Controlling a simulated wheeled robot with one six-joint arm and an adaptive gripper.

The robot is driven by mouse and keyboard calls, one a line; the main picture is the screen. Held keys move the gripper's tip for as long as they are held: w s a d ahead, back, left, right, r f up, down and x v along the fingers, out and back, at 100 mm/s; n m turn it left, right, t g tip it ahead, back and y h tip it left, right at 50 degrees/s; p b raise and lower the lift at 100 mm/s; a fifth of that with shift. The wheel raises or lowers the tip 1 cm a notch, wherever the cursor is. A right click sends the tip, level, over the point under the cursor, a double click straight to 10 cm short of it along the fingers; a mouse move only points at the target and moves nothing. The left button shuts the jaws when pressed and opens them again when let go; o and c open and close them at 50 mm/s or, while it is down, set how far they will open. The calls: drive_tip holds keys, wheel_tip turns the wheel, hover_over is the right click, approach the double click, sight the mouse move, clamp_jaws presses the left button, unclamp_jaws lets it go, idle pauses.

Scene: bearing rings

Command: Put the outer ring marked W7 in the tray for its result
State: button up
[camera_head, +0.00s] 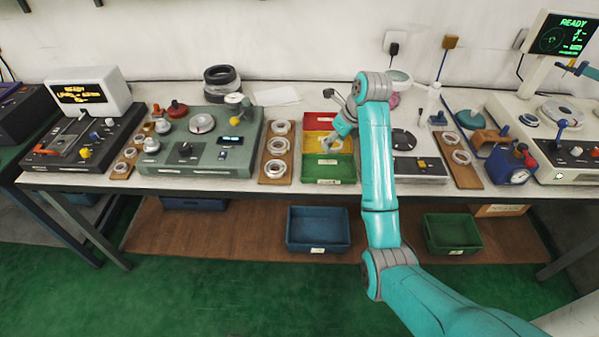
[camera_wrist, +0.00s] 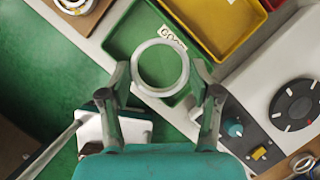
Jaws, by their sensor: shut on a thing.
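A pale metal ring (camera_wrist: 185,68) is held between the fingers of my gripper (camera_wrist: 163,74) in the wrist view. No W7 mark can be read on it. My gripper is shut on the ring, above the green tray (camera_wrist: 123,38); the height is hard to judge. In the head view the green tray (camera_head: 330,171) is nearest the bench's front edge, with the yellow tray (camera_head: 312,142) and red tray (camera_head: 316,121) behind it. My gripper (camera_head: 332,143) is over this group there, and the ring is hard to make out. The green tray's label is partly covered by the ring.
A wooden board with several rings (camera_head: 277,170) lies left of the trays. A grey device with a black dial (camera_wrist: 296,103) stands close on the right. Another ring board (camera_head: 462,171) lies farther right. Blue and green bins (camera_head: 318,244) sit below the bench.

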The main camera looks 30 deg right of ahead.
hover_over(327, 170)
drive_tip(key=s, duration=0.1)
wheel_tip(327, 170, down, 4)
drive_tip(key=shift+s+d+f, duration=0.1)
drive_tip(key=shift+f, duration=0.1)
drive_tip(key=shift+d+f, duration=0.15)
drive_tip(key=shift+f, duration=2.7)
drive_tip(key=o, duration=1.3)
drive_tip(key=shift+f, duration=0.1)
